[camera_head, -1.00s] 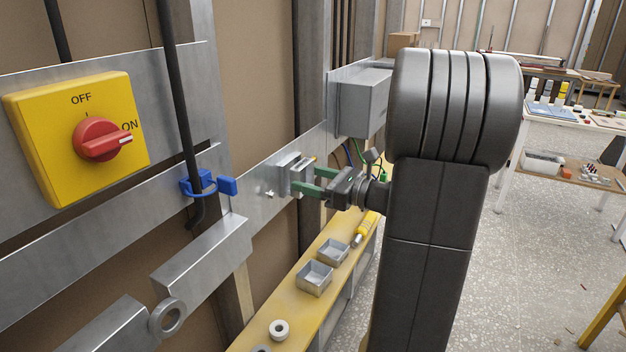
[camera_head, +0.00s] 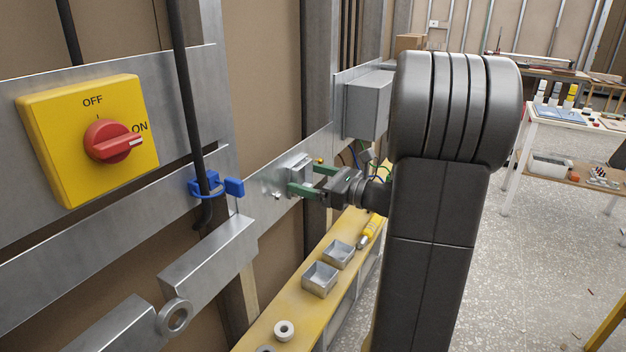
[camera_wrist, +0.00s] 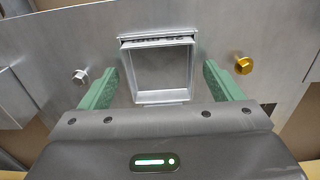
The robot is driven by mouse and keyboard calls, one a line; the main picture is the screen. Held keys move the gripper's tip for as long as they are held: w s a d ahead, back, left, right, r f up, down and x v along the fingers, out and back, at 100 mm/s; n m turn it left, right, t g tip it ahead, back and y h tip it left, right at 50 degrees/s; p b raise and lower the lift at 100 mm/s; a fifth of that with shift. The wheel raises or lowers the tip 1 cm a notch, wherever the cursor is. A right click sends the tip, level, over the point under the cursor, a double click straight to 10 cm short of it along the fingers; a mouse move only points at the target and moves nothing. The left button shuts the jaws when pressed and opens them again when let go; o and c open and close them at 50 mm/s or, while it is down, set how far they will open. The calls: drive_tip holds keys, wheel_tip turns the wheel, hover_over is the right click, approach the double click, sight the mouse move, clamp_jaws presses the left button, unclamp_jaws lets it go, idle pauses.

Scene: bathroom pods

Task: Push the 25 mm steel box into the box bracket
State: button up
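The steel box (camera_wrist: 161,97) is a square, open-fronted grey box on the metal wall plate, in the middle of the wrist view. It also shows small at the plate in the head view (camera_head: 297,164). The box bracket (camera_wrist: 158,37) shows as a thin metal edge with dark gaps along the box's top, and the box appears to sit within it. How deep it sits I cannot tell. My gripper (camera_head: 304,177) is open. Its green fingers stand left and right of the box in the wrist view, with a gap on each side.
A silver bolt (camera_wrist: 80,77) and a brass bolt (camera_wrist: 244,65) flank the box on the plate. A grey enclosure (camera_head: 367,105) stands out to the right. Left are a blue clip (camera_head: 233,187) and a yellow switch box (camera_head: 60,150). Metal trays (camera_head: 320,279) sit on the yellow shelf below.

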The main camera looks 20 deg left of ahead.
drive_tip(key=shift+d, duration=0.1)
drive_tip(key=s+d+b, duration=0.1)
drive_tip(key=s+d, duration=0.1)
drive_tip(key=d, duration=1.1)
drive_tip(key=shift+d, duration=0.25)
drive_tip(key=a, duration=0.4)
drive_tip(key=w+a, duration=0.1)
drive_tip(key=a, duration=0.4)
drive_tip(key=w+a+p, duration=0.1)
drive_tip(key=a, duration=0.3)
drive_tip(key=shift+a, duration=0.4)
drive_tip(key=shift+d, duration=0.3)
